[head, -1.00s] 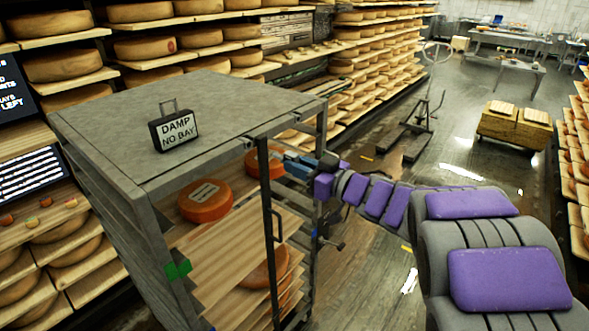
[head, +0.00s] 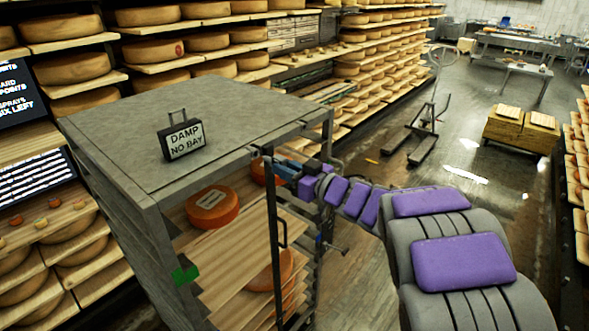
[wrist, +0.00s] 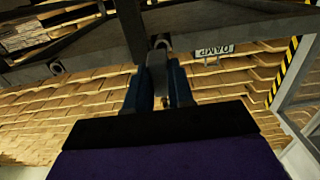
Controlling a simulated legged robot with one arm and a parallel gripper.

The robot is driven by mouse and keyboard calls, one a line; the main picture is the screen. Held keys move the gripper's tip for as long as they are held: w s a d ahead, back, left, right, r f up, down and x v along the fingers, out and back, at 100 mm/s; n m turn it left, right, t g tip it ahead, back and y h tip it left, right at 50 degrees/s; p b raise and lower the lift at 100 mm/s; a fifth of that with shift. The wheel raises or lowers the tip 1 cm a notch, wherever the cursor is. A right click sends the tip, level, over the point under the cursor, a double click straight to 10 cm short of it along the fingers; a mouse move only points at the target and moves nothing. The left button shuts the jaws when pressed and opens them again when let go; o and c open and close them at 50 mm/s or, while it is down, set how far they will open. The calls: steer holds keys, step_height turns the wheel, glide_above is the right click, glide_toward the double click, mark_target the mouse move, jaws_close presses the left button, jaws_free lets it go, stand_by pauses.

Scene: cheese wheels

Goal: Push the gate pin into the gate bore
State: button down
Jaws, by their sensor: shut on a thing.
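My gripper (head: 285,168) is at the upper part of the rack's gate (head: 275,245), just right of its dark upright, below the top panel. In the wrist view its two blue fingers (wrist: 155,85) are shut on a grey piece, seemingly the gate pin (wrist: 157,62). The pin's far end is by a dark round fitting (wrist: 161,42) under a grey beam. I cannot tell whether the pin is inside the gate bore; the bore is not clearly visible.
The grey rack (head: 215,100) holds orange cheese wheels (head: 212,207) on wooden boards. A "DAMP NO BAY" sign (head: 183,138) stands on its top. A rod with a dark end (head: 335,247) sticks out low at the right. Open floor lies right of the rack.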

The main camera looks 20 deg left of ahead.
mark_target(270, 159)
steer(key=shift+x, duration=0.9)
steer(key=shift+s+d, duration=0.2)
steer(key=shift+d, duration=0.15)
steer(key=shift+a+p, duration=0.35)
steer(key=shift+p, duration=0.15)
steer(key=shift+s+d, duration=0.1)
steer(key=shift+d, duration=0.05)
steer(key=shift+r+p, duration=0.1)
steer(key=shift+p, duration=0.9)
stand_by(0.4)
steer(key=shift+p+x, duration=0.95)
steer(key=shift+x, duration=1.05)
steer(key=c, duration=0.9)
jaws_free()
steer(key=v, duration=1.7)
